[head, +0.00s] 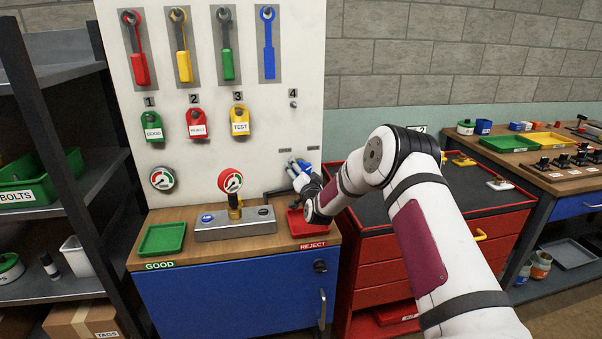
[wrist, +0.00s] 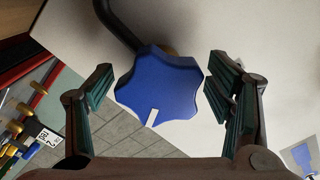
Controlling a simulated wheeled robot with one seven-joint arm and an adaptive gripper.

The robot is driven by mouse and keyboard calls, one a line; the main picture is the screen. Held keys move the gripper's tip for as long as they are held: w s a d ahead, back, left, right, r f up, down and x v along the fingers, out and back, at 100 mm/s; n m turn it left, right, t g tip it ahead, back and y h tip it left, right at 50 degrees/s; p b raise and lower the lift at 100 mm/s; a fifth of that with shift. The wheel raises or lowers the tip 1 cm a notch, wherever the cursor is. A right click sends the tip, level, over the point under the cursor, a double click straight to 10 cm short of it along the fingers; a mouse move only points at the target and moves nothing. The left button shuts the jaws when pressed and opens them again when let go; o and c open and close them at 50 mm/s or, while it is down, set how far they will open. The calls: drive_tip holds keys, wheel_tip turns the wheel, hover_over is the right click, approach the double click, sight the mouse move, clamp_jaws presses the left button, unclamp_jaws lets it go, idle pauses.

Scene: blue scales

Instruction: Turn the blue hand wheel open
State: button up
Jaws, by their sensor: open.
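The blue hand wheel (wrist: 165,82) has a lobed rim and a white mark at its lower edge in the wrist view. It sits in front of the white panel on a dark pipe. My gripper (wrist: 160,85) is open, with one finger on each side of the wheel. A small gap shows between each finger and the rim. In the head view, the wheel (head: 301,166) shows only in part on the lower right of the panel, and my arm and gripper hide much of it.
A red REJECT tray (head: 305,229) lies under my gripper on the bench. A gauge on a brass fitting (head: 231,181) and a grey block (head: 235,224) stand to the left. A green GOOD tray (head: 162,239) is farther left. A red tool cabinet (head: 385,275) stands at right.

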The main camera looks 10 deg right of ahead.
drive_tip(key=c, duration=1.2)
